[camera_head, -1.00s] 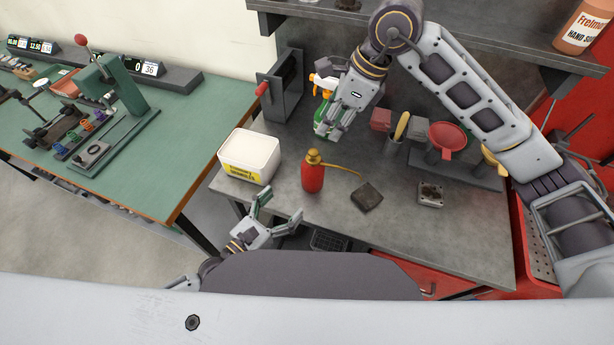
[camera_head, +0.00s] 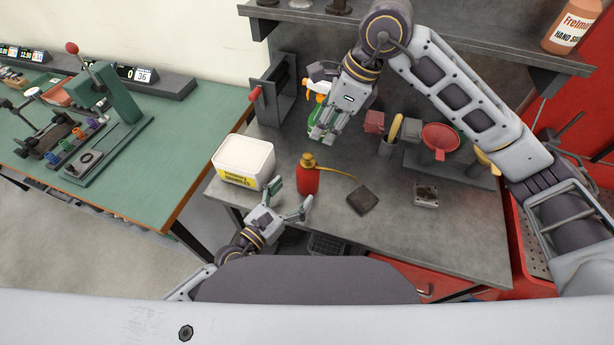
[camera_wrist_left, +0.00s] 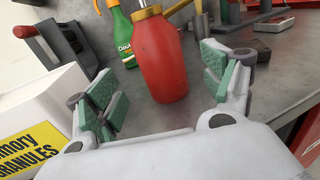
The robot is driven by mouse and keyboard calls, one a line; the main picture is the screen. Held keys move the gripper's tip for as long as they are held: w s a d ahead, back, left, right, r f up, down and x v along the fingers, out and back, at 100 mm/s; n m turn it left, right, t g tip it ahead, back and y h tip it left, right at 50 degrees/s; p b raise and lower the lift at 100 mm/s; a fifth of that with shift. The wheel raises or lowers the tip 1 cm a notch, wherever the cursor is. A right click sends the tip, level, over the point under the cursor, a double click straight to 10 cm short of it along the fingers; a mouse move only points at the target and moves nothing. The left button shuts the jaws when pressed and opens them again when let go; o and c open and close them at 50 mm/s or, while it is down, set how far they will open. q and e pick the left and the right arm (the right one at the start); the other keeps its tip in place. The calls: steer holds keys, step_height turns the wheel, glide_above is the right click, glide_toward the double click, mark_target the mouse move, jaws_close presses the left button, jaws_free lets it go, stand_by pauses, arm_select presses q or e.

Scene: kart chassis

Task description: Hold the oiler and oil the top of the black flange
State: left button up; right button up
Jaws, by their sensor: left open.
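The oiler (camera_head: 308,180) is a red bottle with a brass cap and a thin spout pointing right. It stands upright on the grey workbench. My left gripper (camera_head: 291,195) is open at the bench's front edge, just short of the oiler. In the left wrist view the oiler (camera_wrist_left: 165,65) stands between and beyond the open green-padded fingers (camera_wrist_left: 160,88). My right gripper (camera_head: 323,135) hangs in front of the green spray bottle, its finger gap unclear. A dark square piece (camera_head: 362,200) and a small grey block with a dark top (camera_head: 426,195) lie right of the oiler; I cannot tell which is the black flange.
A white tub with a yellow label (camera_head: 243,161) stands left of the oiler, close to my left gripper. A red funnel (camera_head: 440,137) and other tools stand at the back right. The grey workbench (camera_head: 400,232) is clear at the front right.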

mark_target(301, 184)
arm_select(q)
steer(key=shift+x, duration=3.5)
steer(key=c, duration=1.4)
steer(key=shift+c, duration=0.2)
arm_select(e)
jaws_close()
steer(key=shift+f, duration=0.1)
